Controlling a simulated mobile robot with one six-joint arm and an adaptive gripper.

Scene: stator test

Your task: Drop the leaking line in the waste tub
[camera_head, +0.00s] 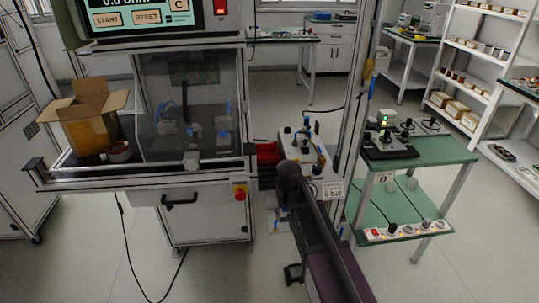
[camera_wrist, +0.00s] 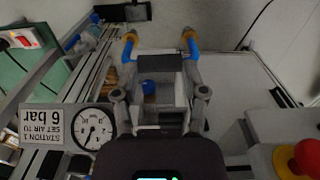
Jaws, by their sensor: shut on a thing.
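My gripper (camera_wrist: 159,42) shows in the wrist view with two grey fingers that end in blue and orange tips, set apart from each other. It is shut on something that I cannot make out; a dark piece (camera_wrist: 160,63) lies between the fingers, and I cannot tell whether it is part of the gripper. No line can be picked out for certain. In the head view a red container (camera_head: 266,152) stands low beside the test cabinet, partly hidden; I cannot tell whether it is the waste tub.
The test cabinet (camera_head: 190,110) with a red stop button (camera_head: 240,192) stands left. A pressure gauge (camera_wrist: 94,127) and a 6 bar sign (camera_wrist: 50,127) are close to my gripper. A cardboard box (camera_head: 88,120) sits left and a green-topped bench (camera_head: 430,151) right.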

